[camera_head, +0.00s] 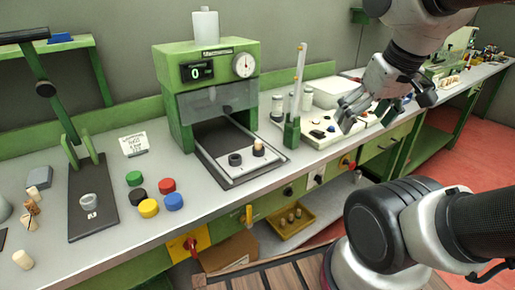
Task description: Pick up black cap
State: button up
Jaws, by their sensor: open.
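The black cap (138,195) lies on the grey bench top at the left, in a cluster of coloured caps. The green cap (134,178) is behind it, the red cap (167,185) to its right, and the yellow cap (148,208) just in front of it, very close or touching. The blue cap (173,201) is at the front right of the cluster. My gripper (382,112) is open and appears empty, above the right part of the bench, far to the right of the black cap. Nothing hides the black cap.
A green press machine (211,90) stands right of the caps, with a dark ring (235,159) and a cork on its base plate. A green post (291,132) stands beside it. A dark board (92,205) with a grey ring lies left of the caps.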

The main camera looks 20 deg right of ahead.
aim_at(137, 195)
jog(key=i+l+u, duration=0.15)
jog(key=u, duration=0.35)
jog(key=i+l+u, duration=0.25)
jog(key=u, duration=0.2)
